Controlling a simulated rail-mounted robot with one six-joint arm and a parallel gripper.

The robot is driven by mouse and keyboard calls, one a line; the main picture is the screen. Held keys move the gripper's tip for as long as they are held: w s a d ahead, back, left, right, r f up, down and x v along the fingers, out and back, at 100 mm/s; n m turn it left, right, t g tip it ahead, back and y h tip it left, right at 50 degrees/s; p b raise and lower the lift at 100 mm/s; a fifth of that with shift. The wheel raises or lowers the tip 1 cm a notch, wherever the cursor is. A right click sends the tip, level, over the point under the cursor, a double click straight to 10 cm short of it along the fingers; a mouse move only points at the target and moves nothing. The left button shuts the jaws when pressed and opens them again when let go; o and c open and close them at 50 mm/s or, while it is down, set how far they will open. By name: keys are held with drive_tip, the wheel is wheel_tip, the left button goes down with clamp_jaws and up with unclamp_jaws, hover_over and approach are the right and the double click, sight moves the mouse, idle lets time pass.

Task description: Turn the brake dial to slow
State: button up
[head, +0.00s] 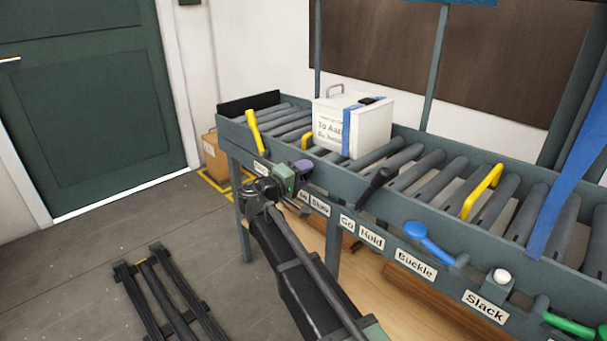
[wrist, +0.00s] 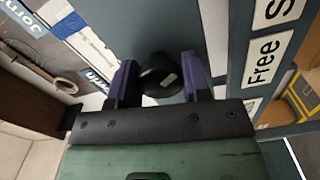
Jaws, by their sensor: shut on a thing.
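The brake dial (wrist: 160,75) is a round black knob with a pale mark on its face, seen in the wrist view. My gripper (wrist: 160,82) has its two purple fingers on either side of the dial and is shut on it. In the head view my gripper (head: 297,172) is at the front rail of the roller conveyor, and it hides the dial there. The "Free" label (wrist: 263,62) is right of the dial in the wrist view, with the start of another label above it. The "Slow" label (head: 320,205) shows in the head view, just right of my gripper.
A white box (head: 370,128) with a blue strap sits on the rollers. A yellow lever (head: 255,132), a black lever (head: 376,187), a blue handle (head: 430,243) and a green handle (head: 570,325) line the front rail.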

drive_tip(key=shift+n, duration=1)
drive_tip(key=o, duration=0.9)
drive_tip(key=v, duration=1.1)
drive_tip(key=shift+d, duration=0.1)
